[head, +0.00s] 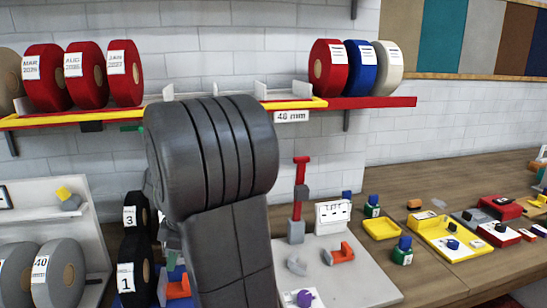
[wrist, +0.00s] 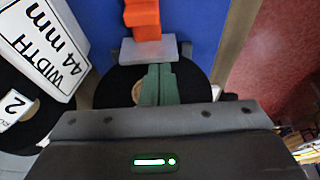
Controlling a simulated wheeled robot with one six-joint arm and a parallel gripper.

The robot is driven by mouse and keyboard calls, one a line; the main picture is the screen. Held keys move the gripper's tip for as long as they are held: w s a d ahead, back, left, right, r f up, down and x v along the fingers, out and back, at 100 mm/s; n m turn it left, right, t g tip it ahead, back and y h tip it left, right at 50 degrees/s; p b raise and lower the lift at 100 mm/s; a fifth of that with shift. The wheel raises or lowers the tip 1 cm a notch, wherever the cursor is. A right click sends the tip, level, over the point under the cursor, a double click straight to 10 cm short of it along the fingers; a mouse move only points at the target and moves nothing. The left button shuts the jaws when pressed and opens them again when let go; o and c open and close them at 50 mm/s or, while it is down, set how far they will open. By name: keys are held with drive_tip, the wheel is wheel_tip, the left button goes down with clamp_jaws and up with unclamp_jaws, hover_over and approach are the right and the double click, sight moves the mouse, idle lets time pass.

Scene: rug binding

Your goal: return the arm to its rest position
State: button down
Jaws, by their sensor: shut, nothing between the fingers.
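My arm (head: 225,180) rises in the middle of the head view, its dark grey rounded joint in front of the shelf. My gripper (wrist: 158,70) shows in the wrist view with its two green fingers pressed together and nothing between them. In the wrist view the fingertips are just below a light grey block (wrist: 130,52) with an orange piece (wrist: 143,17) above it. A black roll (wrist: 110,88) lies behind the fingers. I cannot tell whether the fingers touch any of these. In the head view my gripper cannot be made out.
A wall shelf (head: 375,102) holds red, blue and cream rolls, with a gap behind my arm. Black numbered rolls (head: 137,270) stand left of my arm. The workbench (head: 440,278) at right carries a pale board (head: 350,285), bottles and trays. A width sign (wrist: 45,45) is close at left in the wrist view.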

drive_tip(key=shift+v, duration=1.4)
drive_tip(key=shift+a, duration=0.1)
